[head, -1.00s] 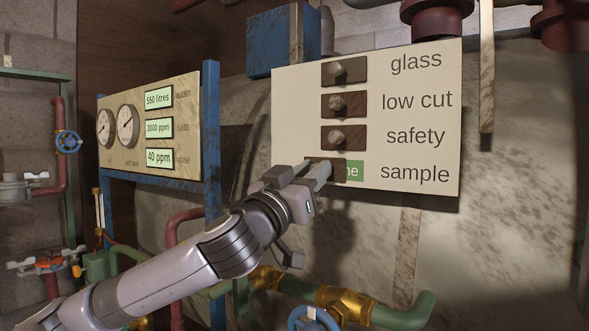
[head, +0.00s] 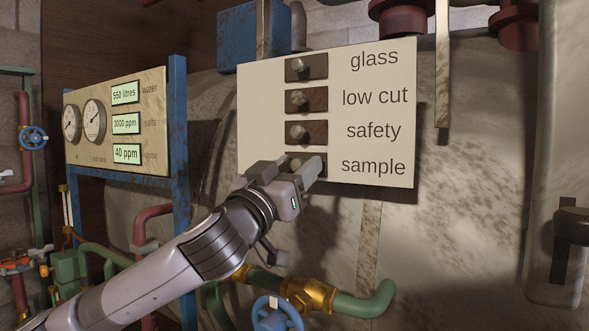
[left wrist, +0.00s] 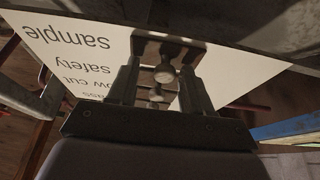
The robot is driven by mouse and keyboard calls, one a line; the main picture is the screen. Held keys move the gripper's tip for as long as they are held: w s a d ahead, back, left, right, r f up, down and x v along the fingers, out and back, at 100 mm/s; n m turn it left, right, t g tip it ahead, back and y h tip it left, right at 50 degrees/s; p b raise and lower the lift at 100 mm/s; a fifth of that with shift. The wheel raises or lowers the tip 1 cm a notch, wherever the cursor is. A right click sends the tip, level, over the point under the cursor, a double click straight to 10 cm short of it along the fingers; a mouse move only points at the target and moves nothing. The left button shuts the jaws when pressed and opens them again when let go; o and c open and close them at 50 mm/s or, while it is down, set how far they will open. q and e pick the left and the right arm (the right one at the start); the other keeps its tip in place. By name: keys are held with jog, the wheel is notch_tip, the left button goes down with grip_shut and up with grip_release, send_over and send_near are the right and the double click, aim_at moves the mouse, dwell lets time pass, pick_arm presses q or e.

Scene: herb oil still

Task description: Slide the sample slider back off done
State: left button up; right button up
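The sample slider (head: 317,163) is a brown plate with a round knob, in the lowest row of the white panel (head: 393,152). Its plate lines up with the plates above, and no green label shows beside it. My left gripper (head: 288,171) is at this slider, its fingers on either side of the knob. In the left wrist view the fingers stand apart, with the knob (left wrist: 165,73) between them and gaps visible at both sides. The gripper hides part of the slider's left and lower side in the head view. My right gripper is not in view.
Above are the safety (head: 306,132), low cut (head: 306,101) and glass (head: 306,68) sliders, close over my gripper. A gauge board (head: 100,150) on blue posts stands left. Green and brass pipework (head: 312,294) runs below the panel.

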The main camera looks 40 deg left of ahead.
pick_arm(q)
jog(key=shift+s+f, duration=0.2)
jog(key=shift+s, duration=0.1)
jog(key=b+v, duration=0.3)
jog(key=v, duration=0.3)
jog(key=shift+s, duration=0.25)
jog(key=shift+d, duration=0.1)
